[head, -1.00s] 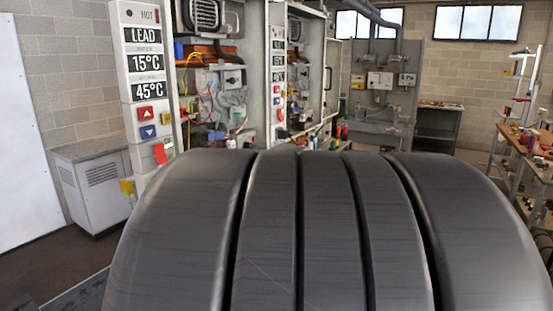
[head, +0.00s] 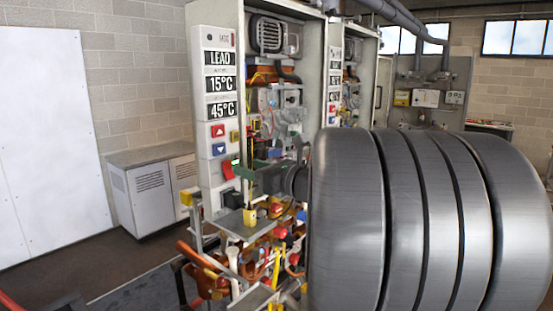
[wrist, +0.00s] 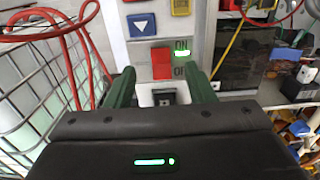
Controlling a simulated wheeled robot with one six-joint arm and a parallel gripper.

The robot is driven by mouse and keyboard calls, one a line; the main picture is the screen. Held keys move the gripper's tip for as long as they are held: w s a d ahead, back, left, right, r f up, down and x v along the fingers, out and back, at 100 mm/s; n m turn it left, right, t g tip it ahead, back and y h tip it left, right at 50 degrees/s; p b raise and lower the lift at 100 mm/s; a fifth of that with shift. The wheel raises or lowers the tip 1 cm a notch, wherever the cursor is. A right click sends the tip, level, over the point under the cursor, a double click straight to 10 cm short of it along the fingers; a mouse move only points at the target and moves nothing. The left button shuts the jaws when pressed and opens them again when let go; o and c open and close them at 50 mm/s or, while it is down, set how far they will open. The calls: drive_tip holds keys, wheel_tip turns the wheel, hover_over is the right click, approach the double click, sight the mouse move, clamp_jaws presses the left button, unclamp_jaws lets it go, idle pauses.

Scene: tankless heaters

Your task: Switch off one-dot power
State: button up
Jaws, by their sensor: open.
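The front heater's tall white control panel (head: 216,100) shows LEAD, 15°C and 45°C. Its red power switch (head: 228,169) is low on the panel, below the red and blue arrow buttons. In the wrist view the red switch (wrist: 161,63) sits beside ON and OFF lettering, with a green lamp (wrist: 182,52) lit by ON. My gripper (wrist: 161,73) has two green fingers, open and empty, one on each side below the switch. No dot marking is readable.
A second heater panel (head: 334,75) stands behind. A black socket (wrist: 164,97) is below the switch. Red cable (wrist: 70,45) and a wire rack (wrist: 40,100) are at left in the wrist view. Pipes and valves (head: 270,240) crowd below the panel. A grey cabinet (head: 150,190) stands left.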

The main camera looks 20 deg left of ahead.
sight(228, 162)
drive_tip(key=p+x, duration=0.1)
drive_tip(key=x, duration=0.5)
drive_tip(key=shift+w+a, duration=0.15)
drive_tip(key=shift+a, duration=0.15)
drive_tip(key=c, duration=1)
